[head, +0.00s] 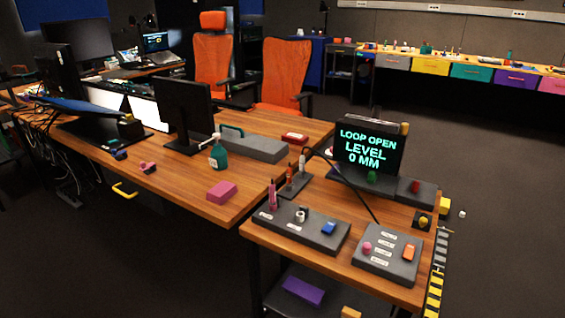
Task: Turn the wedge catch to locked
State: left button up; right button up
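No part labelled as the wedge catch can be made out; the labels are too small to read. A screen (368,148) behind reads "LOOP OPEN LEVEL 0 MM". Neither gripper is in view.
A pink block (221,192) and a green bottle (217,152) stand on the desk at left. A dark cable (345,186) arches behind the panels. A small black box with a yellow knob (422,221) sits at the table's right edge. Open floor lies to the right.

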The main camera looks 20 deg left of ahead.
aim_at(334, 172)
jog(key=u, duration=2.05)
jog(key=i, duration=1.85)
jog(key=z, duration=1.1)
